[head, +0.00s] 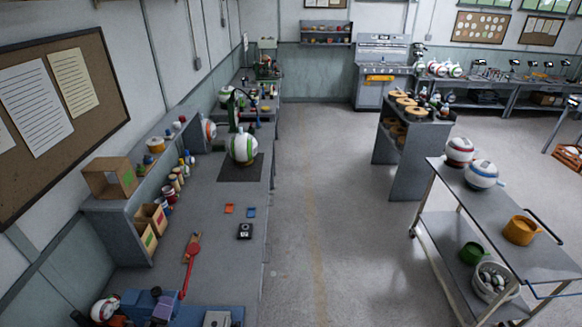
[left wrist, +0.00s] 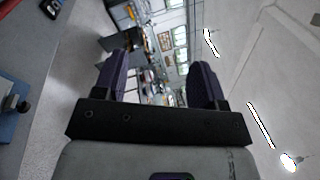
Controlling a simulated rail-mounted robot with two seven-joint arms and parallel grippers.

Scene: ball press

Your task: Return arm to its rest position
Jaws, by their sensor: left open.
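My left gripper (left wrist: 160,72) shows in the left wrist view with its two dark purple fingers spread wide apart. Nothing is between the fingers; far shelves and wall panels show through the gap. The wrist picture is turned on its side, with the bench along its left edge and the ceiling at right. In the head view I cannot make out the left gripper clearly. My right gripper is in neither view.
The floor between is clear.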

